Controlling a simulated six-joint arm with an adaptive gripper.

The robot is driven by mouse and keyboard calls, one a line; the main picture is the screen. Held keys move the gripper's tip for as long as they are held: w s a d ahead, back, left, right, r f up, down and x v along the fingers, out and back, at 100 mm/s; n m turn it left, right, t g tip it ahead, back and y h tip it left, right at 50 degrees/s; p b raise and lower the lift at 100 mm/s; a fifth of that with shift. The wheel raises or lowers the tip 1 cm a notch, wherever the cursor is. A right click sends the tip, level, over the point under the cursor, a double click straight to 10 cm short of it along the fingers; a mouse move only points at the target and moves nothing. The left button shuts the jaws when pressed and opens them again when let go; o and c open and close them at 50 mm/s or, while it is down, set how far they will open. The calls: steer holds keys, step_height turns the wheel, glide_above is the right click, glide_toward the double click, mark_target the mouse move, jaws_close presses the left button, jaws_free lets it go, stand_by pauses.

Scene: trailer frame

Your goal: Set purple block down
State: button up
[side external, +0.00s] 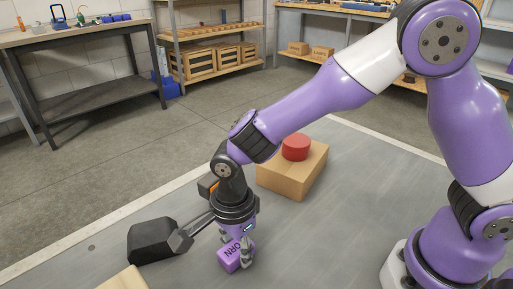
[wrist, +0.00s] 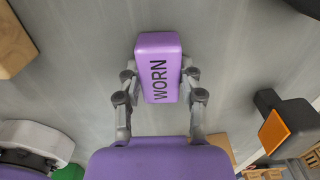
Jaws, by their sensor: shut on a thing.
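The purple block (wrist: 158,52) is marked WORN and sits between the two fingers of my gripper (wrist: 160,90) in the wrist view. The fingers are shut on its sides. In the side external view, the purple block (side external: 231,257) is low at the tip of my gripper (side external: 243,248), close to the grey surface (side external: 330,235). I cannot tell whether its underside touches that surface. My gripper points down, and a finger partly covers the block.
A cardboard box (side external: 290,180) with a red round object (side external: 296,147) on top stands behind my gripper. A black mallet-like head (side external: 153,241) is to its left. A pale wooden block (side external: 125,279) is at the front left. Bare surface lies to the right.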

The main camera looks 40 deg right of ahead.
mark_target(236, 246)
steer(key=o, duration=1.1)
steer(key=shift+f, duration=0.1)
steer(key=shift+o, duration=0.2)
step_height(236, 246, up, 12)
steer(key=f, duration=0.1)
steer(key=s+d+r+n+t, duration=0.2)
steer(key=s+d+r+n, duration=0.1)
steer(key=d+n, duration=0.6)
steer(key=s+d+r+n+t, duration=0.3)
steer(key=s+d+n, duration=0.1)
steer(key=d+n, duration=0.5)
steer(key=shift+t, duration=0.3)
steer(key=shift+s, duration=0.1)
